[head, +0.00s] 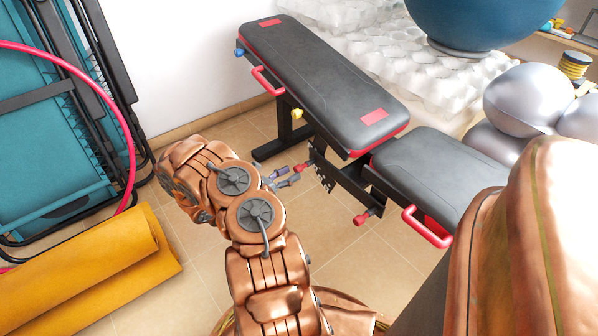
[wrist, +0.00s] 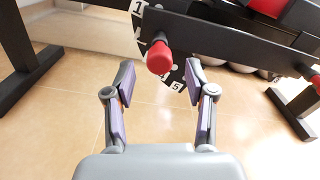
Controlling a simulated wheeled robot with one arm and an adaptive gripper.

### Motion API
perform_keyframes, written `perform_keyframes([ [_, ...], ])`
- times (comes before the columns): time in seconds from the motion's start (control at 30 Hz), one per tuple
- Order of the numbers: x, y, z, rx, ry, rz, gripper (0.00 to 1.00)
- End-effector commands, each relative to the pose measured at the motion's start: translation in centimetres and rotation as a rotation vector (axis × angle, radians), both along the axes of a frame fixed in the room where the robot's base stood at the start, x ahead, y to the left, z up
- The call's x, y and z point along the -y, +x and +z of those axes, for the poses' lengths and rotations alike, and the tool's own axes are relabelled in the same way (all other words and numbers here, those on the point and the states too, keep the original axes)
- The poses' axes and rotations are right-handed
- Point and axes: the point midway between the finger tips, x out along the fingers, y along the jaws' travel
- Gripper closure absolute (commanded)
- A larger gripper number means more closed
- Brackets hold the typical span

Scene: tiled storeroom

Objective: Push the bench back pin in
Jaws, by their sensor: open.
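The weight bench has a long black back pad (head: 325,80) and a separate seat pad (head: 425,165). A red-knobbed pin (head: 301,167) sticks out of its dark frame beside a numbered plate, below the back pad; I take it for the back pin. In the wrist view this red knob (wrist: 159,57) lies ahead, centred between my fingertips, with the numbered plate (wrist: 178,82) behind it. How far the pin stands out is hard to tell. My gripper (head: 284,177) is open and empty, close to the knob; both fingers show in the wrist view (wrist: 160,76).
A second red knob (head: 363,217) sits under the seat. A yellow knob (head: 297,115) and red handles (head: 427,228) also stick out. Silver balls (head: 528,98) lie right.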

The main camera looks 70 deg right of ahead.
Motion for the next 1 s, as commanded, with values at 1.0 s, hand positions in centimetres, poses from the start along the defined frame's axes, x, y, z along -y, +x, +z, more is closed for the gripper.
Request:
perform_keyframes([
  [1.0,3.8,-2.2,0.0,0.000,0.001,0.000,0.76],
])
